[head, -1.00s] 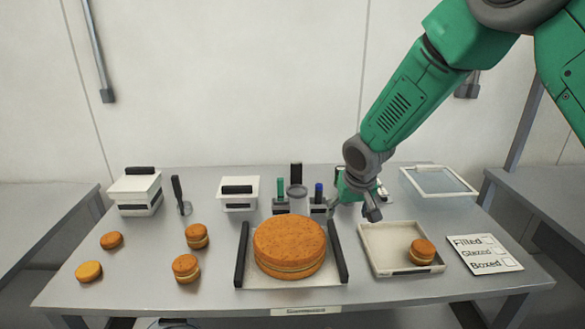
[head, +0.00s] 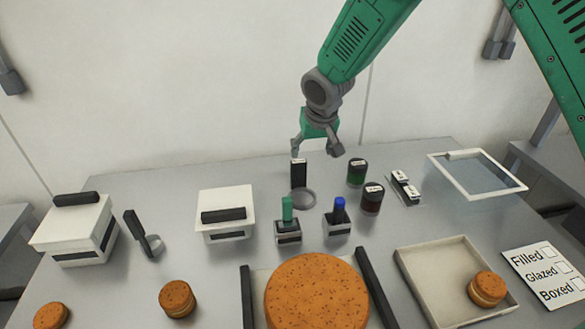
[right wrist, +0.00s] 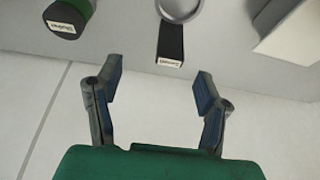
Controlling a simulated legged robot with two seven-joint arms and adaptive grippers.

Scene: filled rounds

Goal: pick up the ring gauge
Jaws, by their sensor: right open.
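The ring gauge, a grey metal ring (head: 304,199) with a black, white-labelled handle (head: 298,173), lies towards the back middle of the table. My right gripper (head: 316,149) is open and empty, behind and above the handle. In the right wrist view the gauge's handle (right wrist: 170,43) points towards the open fingers (right wrist: 157,80), apart from them and slightly right of the middle of the gap. The ring (right wrist: 180,8) is cut off by the top edge there. My left gripper is not in view.
Green (head: 357,172) and dark red (head: 372,199) labelled jars stand right of the gauge. Green-topped (head: 287,228) and blue-topped (head: 338,222) items stand in front. A white box (head: 225,208) is left. The large orange round (head: 317,295) is in front; a shallow tray (head: 415,277) is right.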

